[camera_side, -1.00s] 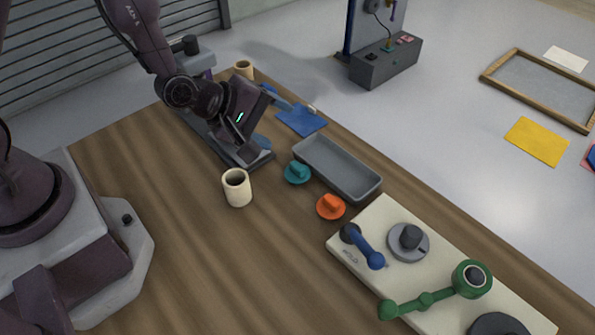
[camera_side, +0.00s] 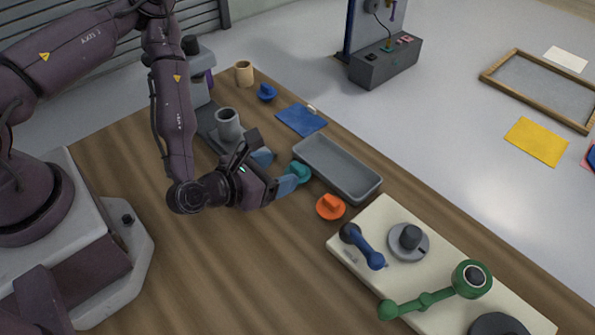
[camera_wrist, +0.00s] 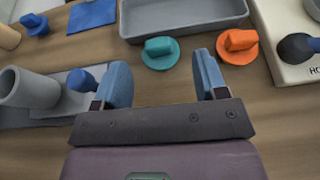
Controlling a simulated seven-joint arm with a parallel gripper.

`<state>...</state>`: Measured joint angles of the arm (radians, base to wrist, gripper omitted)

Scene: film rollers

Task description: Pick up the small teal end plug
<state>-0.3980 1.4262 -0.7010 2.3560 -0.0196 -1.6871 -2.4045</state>
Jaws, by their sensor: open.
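The small teal end plug (camera_wrist: 159,52) lies on the wooden table, a round flange with a raised knob, just in front of the grey tray. In the side view the teal plug (camera_side: 302,171) is partly covered by my gripper's blue fingers. My gripper (camera_wrist: 161,68) is open and empty, its two blue pads spread apart. In the wrist view the plug shows beyond and between the fingertips. The side view shows my gripper (camera_side: 287,183) low, close to the plug; whether it touches cannot be told.
An orange plug (camera_side: 330,206) lies to the right. The grey tray (camera_side: 313,168) is just behind. A cream board (camera_side: 347,257) with handles stands further right. A grey cylinder (camera_wrist: 30,89) and a blue plug (camera_wrist: 81,80) are at left on a grey fixture. The table's front is clear.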

